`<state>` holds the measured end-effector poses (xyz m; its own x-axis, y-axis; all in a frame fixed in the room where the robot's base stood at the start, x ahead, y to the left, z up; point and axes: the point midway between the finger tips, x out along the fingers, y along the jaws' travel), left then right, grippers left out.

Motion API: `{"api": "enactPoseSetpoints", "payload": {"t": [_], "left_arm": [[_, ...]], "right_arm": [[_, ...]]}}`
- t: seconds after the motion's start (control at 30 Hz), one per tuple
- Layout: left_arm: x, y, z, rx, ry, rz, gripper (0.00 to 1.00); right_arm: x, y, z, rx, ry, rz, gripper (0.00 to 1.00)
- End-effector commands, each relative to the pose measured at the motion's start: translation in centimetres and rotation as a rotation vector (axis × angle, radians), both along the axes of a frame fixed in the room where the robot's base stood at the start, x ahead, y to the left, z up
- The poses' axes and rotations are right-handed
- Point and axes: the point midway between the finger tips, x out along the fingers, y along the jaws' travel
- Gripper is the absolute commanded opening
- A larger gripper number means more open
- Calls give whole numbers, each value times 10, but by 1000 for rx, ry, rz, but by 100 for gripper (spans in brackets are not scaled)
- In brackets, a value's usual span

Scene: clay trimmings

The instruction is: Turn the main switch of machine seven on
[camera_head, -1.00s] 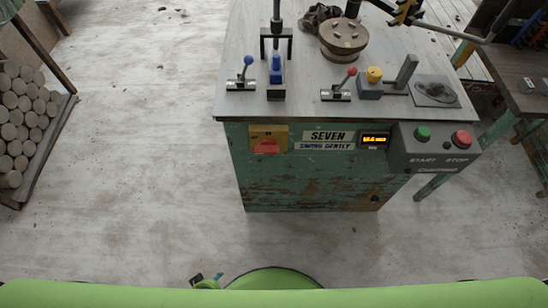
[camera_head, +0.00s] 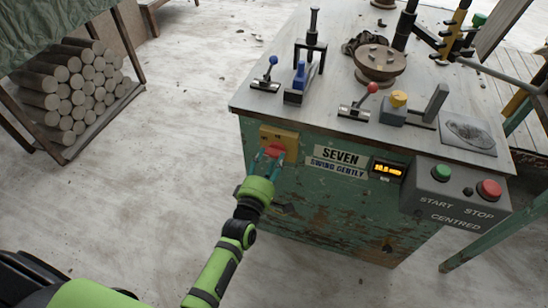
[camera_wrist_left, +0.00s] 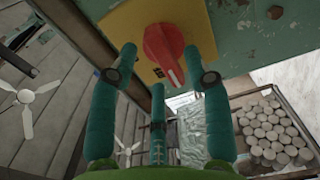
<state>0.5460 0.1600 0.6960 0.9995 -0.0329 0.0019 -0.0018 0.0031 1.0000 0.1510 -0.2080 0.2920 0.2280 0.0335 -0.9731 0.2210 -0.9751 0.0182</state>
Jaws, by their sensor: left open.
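Machine seven (camera_head: 330,215) is a worn green cabinet with a grey top and a sign (camera_head: 342,154) reading SEVEN. Its main switch is a red rotary knob (camera_head: 275,148) on a yellow plate (camera_head: 287,138) at the front's upper left. In the head view my left gripper (camera_head: 268,157) partly covers the knob. In the left wrist view the red knob (camera_wrist_left: 163,47) shows a white mark near its end. The gripper's teal fingers (camera_wrist_left: 161,65) are open, spread on both sides of the knob; contact is not clear. My right gripper is out of view.
An orange display (camera_head: 387,170) is lit. A control box carries a green START button (camera_head: 442,173) and a red STOP button (camera_head: 488,189). Levers (camera_head: 266,78) stand on the top. Stacked clay cylinders (camera_head: 75,90) lie at left. The floor (camera_head: 185,130) between is clear.

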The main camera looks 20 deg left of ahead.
Motion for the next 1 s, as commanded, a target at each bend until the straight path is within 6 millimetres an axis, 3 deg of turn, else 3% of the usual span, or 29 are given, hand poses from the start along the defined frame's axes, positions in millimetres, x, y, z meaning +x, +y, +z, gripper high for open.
{"api": "enactPoseSetpoints", "payload": {"t": [0.2, 0.47, 0.57, 0.6, 1.0], "left_arm": [[20, -1, -1, 1, 1, 0, 49], [21, -1, -1, 2, 3, -1, 49], [21, -1, -1, 2, 3, -1, 17], [21, -1, -1, 2, 3, -1, 1], [21, -1, -1, 29, 2, -1, 0]], "right_arm": [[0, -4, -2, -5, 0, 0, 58], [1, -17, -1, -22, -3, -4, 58], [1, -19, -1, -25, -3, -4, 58], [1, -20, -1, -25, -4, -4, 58], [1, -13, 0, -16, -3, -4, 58]]}}
